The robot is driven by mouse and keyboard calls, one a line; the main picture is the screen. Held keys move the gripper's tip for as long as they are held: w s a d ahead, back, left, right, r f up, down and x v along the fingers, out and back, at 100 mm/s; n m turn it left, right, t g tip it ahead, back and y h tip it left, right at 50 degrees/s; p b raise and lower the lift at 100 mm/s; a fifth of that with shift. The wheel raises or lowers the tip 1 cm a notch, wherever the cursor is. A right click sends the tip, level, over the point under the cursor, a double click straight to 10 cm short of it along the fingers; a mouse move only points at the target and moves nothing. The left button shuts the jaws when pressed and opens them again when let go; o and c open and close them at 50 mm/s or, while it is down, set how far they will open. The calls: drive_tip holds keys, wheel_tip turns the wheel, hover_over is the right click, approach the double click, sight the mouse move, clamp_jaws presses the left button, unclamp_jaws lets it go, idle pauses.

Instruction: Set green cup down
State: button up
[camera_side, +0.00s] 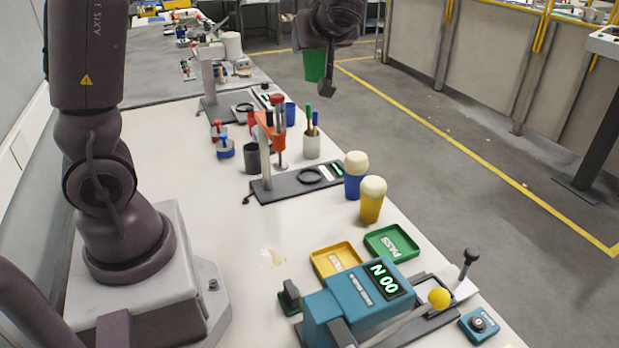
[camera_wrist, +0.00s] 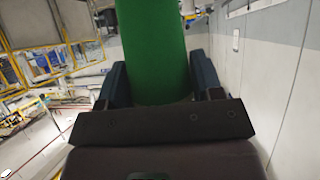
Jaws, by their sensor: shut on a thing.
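The green cup (camera_side: 315,64) is held in the air at the top of the side view, past the far right edge of the bench in the picture. My gripper (camera_side: 322,62) is shut on it. In the wrist view the green cup (camera_wrist: 155,50) fills the space between the two dark fingers of my gripper (camera_wrist: 157,78). The cup's rim and base cannot be made out clearly. Nothing touches the cup from below in the side view.
The white bench (camera_side: 240,255) holds a green PASS tray (camera_side: 391,243), a yellow tray (camera_side: 335,260), a teal force gauge (camera_side: 355,300), blue (camera_side: 353,188) and yellow (camera_side: 371,208) cream-topped cups, a dark cup (camera_side: 251,158), a pen holder (camera_side: 311,145) and a press stand (camera_side: 290,184).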

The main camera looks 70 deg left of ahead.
drive_tip(key=w+a, duration=0.3)
drive_tip(key=a, duration=0.7)
drive_tip(key=shift+d+f, duration=0.1)
drive_tip(key=shift+f, duration=15)
drive_tip(key=shift+f, duration=0.15)
drive_tip(key=o, duration=0.9)
drive_tip(key=shift+o, duration=0.2)
